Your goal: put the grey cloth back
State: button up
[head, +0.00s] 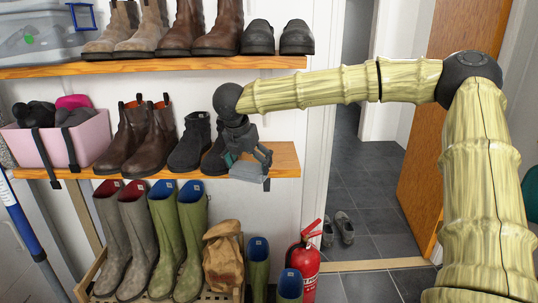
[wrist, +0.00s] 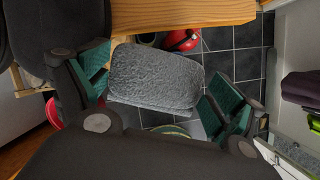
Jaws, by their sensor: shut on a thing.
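The grey cloth (head: 250,172) is a folded, fuzzy pad between the fingers of my gripper (head: 251,160). In the wrist view the cloth (wrist: 155,79) spans the gap between the two green-padded fingers. My gripper is shut on it. In the head view my gripper and the cloth are at the right end of the middle shelf (head: 284,157), in front of the dark ankle boots. The wrist view shows the shelf edge (wrist: 180,14) just beyond the cloth. I cannot tell whether the cloth touches the shelf.
A pink bin (head: 88,140) and brown boots (head: 146,138) stand on the middle shelf. Shoes fill the upper shelf (head: 150,66). Below are wellies (head: 190,240), a brown bag (head: 222,262) and a red extinguisher (head: 304,268). The doorway floor (head: 370,190) is mostly clear.

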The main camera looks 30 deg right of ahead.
jog(key=w+d, duration=0.2)
jog(key=d, duration=0.1)
jog(key=w+d, duration=0.3)
jog(key=d, duration=0.1)
jog(key=w+d, duration=0.3)
jog(key=d, duration=0.1)
jog(key=shift+w+d+f, duration=0.25)
jog(key=shift+w+d, duration=0.2)
jog(key=shift+d, duration=0.15)
jog(key=shift+w+d+f, duration=0.2)
jog(key=shift+w+d, duration=0.2)
jog(key=shift+d, duration=0.15)
jog(key=shift+f, duration=0.4)
jog(key=shift+c, duration=0.3)
jog(key=o, duration=0.6)
jog(key=shift+a+r, duration=0.1)
jog(key=shift+a+r, duration=0.1)
jog(key=shift+r, duration=0.2)
jog(key=shift+s+a+r, duration=0.2)
jog(key=s+a, duration=0.2)
jog(key=a, duration=0.1)
jog(key=s+a, duration=0.2)
jog(key=a, duration=0.1)
jog(key=s+a, duration=0.3)
jog(key=shift+a, duration=0.25)
